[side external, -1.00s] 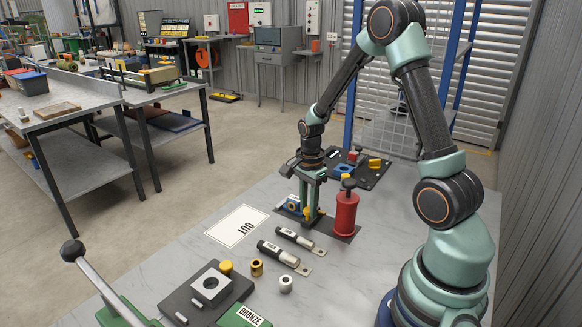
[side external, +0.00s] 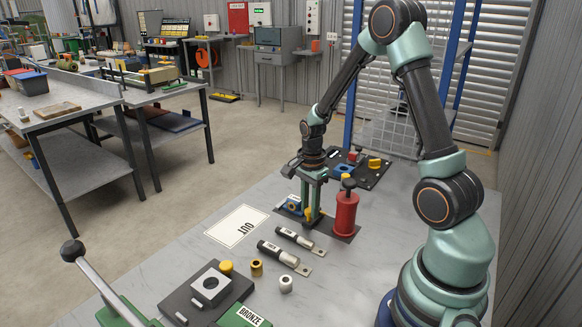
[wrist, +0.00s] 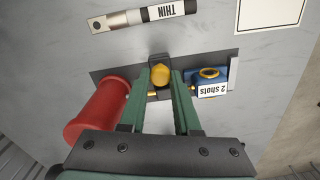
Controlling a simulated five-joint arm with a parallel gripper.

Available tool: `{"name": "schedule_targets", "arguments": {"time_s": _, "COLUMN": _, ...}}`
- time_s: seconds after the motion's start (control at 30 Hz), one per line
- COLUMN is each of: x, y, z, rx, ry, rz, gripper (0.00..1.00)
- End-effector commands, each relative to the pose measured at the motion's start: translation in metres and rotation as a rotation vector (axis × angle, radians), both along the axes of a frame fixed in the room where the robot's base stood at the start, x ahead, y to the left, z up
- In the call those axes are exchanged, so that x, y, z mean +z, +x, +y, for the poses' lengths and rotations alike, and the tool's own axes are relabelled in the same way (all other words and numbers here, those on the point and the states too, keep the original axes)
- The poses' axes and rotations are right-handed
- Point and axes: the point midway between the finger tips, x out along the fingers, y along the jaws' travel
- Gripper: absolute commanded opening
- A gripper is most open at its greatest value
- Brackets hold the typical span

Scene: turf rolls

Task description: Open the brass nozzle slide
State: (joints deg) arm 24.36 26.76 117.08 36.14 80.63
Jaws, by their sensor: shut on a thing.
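A brass-coloured knob (wrist: 160,76), which looks like the nozzle slide's handle, sits between the fingertips of my gripper (wrist: 161,82). It stands in a dark bracket on a dark base plate (wrist: 105,76). My gripper is shut on this knob, pointing down; in the side view my gripper (side external: 312,212) reaches the same plate. A red cylinder (wrist: 98,110) stands beside the fingers, and also shows in the side view (side external: 345,213). A blue block (wrist: 207,74) with a brass ring and a "2 shots" label lies on the other side. The slide's opening is hidden.
Two dark-and-silver cylinders (side external: 278,253) lie in front of the plate, one labelled "THIN" (wrist: 166,12). A white "OUT" sheet (side external: 237,226) lies to the left. Small rings and a dark fixture (side external: 183,302) stand nearer. A dark board with coloured parts (side external: 372,180) is behind.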

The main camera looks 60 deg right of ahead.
Motion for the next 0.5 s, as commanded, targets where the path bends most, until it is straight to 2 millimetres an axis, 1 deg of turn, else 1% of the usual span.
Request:
{"name": "schedule_targets", "arguments": {"time_s": 0.13, "x": 0.001, "y": -0.015, "z": 0.000, "rx": -0.002, "ry": 0.000, "rz": 0.000, "gripper": 0.00}}
{"name": "schedule_targets", "arguments": {"time_s": 0.2, "x": 0.001, "y": -0.019, "z": -0.001, "rx": -0.001, "ry": -0.001, "rz": -0.002, "gripper": 0.00}}
{"name": "schedule_targets", "arguments": {"time_s": 0.43, "x": 0.001, "y": -0.019, "z": 0.000, "rx": 0.000, "ry": -0.001, "rz": -0.002, "gripper": 0.00}}
{"name": "schedule_targets", "arguments": {"time_s": 0.47, "x": 0.001, "y": -0.019, "z": 0.000, "rx": 0.000, "ry": -0.002, "rz": -0.003, "gripper": 0.35}}
{"name": "schedule_targets", "arguments": {"time_s": 0.5, "x": 0.001, "y": -0.019, "z": 0.000, "rx": 0.000, "ry": -0.002, "rz": -0.003, "gripper": 0.50}}
